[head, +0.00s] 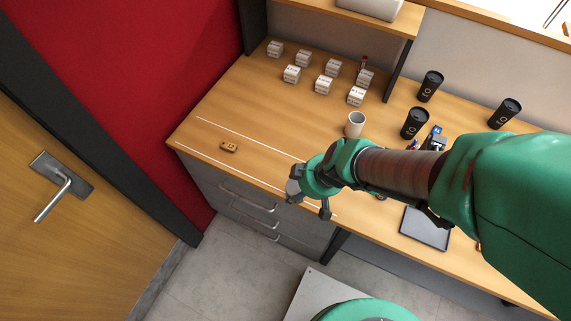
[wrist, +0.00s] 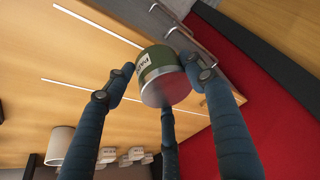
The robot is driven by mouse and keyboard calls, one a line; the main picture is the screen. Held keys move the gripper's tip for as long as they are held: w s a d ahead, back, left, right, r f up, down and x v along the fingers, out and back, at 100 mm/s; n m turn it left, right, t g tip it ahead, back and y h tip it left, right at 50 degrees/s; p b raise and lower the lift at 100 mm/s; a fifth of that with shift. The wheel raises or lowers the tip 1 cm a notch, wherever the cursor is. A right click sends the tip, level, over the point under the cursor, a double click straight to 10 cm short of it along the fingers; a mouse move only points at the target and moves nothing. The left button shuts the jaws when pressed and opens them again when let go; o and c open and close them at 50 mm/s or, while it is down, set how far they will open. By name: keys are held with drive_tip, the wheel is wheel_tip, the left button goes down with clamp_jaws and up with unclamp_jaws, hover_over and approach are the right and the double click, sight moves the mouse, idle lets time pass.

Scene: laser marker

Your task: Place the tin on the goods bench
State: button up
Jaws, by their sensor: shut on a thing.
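The tin (wrist: 160,76), green with a white label and a silvery metal end, is between the dark blue fingers of my gripper (wrist: 161,88) in the wrist view. The fingers are shut on it. In the head view my gripper (head: 309,203) is at the front edge of the wooden bench (head: 255,110), near the right ends of two white lines. The tin is mostly hidden there by my green wrist. I cannot tell its exact height from the bench top.
Several small white boxes (head: 323,85) stand at the back. A light cup (head: 354,124) and black tumblers (head: 415,122) stand to the right, with a dark tray (head: 425,228) nearer. Bench space between is clear.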

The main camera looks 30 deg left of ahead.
drive_tip(key=w+a, duration=0.4)
drive_tip(key=w+a+f, duration=0.1)
drive_tip(key=w+a, duration=0.2)
drive_tip(key=shift+a, duration=0.1)
idle(0.5)
drive_tip(key=shift+w+a, duration=0.2)
drive_tip(key=shift+w+a+f+b, duration=0.1)
drive_tip(key=shift+f+b, duration=0.55)
drive_tip(key=shift+f, duration=1.1)
drive_tip(key=shift+f, duration=0.1)
drive_tip(key=o, duration=1.3)
